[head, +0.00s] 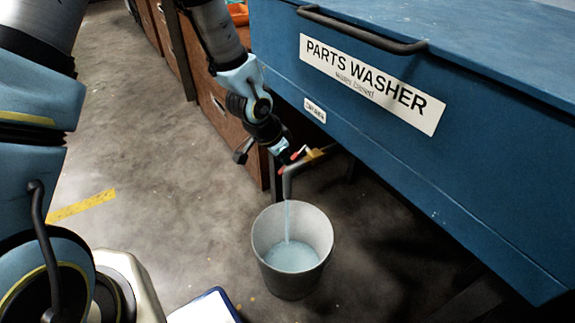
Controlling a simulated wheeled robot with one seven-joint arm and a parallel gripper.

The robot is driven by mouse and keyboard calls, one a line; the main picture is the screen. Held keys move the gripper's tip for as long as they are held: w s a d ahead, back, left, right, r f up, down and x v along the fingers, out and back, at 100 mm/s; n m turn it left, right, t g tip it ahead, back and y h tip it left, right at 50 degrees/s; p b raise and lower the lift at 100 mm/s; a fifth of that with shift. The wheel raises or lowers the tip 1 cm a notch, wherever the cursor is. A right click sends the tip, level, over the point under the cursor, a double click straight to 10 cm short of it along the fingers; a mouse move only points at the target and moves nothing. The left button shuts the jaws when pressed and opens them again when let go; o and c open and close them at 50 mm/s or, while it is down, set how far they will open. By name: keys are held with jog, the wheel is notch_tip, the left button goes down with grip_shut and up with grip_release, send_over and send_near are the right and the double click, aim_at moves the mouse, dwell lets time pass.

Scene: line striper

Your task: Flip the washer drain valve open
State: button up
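The blue parts washer (440,150) fills the right side of the head view. Its drain pipe (287,184) comes out below the tank on a brass-coloured fitting (315,155) and bends down. Red parts of the valve handle (298,153) show at my gripper's tip. My gripper (284,157) is at the valve, and its fingertips cover part of the handle. It is too small to tell whether the fingers are open or shut, or touching the handle. A thin stream of pale blue liquid (288,222) runs from the pipe into the bucket.
A grey bucket (291,286) stands on the floor under the pipe, with pale blue liquid inside. Brown drawer cabinets (232,125) stand behind my arm. A black handle bar (362,32) crosses the washer's front. The concrete floor at left is clear, with a yellow line (82,205).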

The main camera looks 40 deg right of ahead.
grip_shut()
dwell(1.4)
